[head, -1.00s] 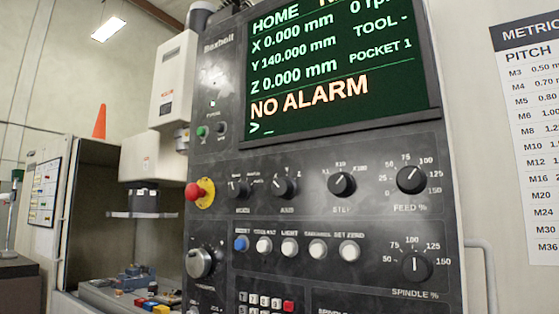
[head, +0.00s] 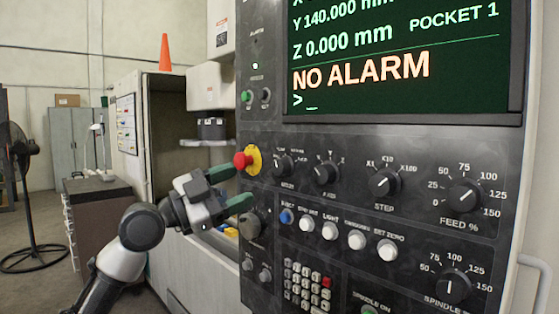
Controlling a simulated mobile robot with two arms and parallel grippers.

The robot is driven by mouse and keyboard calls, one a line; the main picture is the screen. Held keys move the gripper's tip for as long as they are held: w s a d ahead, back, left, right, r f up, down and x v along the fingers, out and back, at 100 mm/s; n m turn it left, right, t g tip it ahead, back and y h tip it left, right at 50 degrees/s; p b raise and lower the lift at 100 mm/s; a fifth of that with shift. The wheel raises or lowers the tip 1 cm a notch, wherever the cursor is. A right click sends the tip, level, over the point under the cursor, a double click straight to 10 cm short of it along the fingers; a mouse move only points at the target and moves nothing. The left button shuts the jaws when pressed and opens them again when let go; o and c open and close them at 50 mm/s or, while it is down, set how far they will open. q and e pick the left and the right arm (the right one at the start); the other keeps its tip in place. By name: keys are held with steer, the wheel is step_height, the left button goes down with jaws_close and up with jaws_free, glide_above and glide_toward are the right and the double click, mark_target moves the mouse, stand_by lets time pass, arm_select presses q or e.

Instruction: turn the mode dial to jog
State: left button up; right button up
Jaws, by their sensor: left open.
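The mode dial (head: 283,166) is a small black knob at the left end of the upper dial row on the dark control panel (head: 400,142). Its label below and the position marks around it are too small to read surely. My left gripper (head: 230,188) has green-tipped fingers. It is open and empty, left of and a little below the mode dial, apart from it. The fingers point right, with the upper one just below the red emergency stop knob (head: 241,160). My right gripper is not in view.
The axis dial (head: 325,173), step dial (head: 384,183) and feed dial (head: 464,195) lie right of the mode dial. A row of push buttons (head: 330,231) runs below. A large round knob (head: 249,226) sits just below my left gripper. A fan (head: 27,190) stands far left.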

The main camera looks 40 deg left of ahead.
mark_target(276, 169)
arm_select(q)
steer(key=p+x, duration=0.4)
steer(key=x, duration=0.2)
steer(key=shift+w+d+r, duration=0.1)
steer(key=shift+w+r, duration=0.1)
steer(key=shift+r, duration=0.1)
steer(key=shift+w+d+r+p, duration=0.1)
steer(key=shift+w+d+p, duration=0.1)
steer(key=shift+w+p, duration=0.4)
steer(key=shift+w+d, duration=0.1)
steer(key=shift+w, duration=0.25)
steer(key=c, duration=0.9)
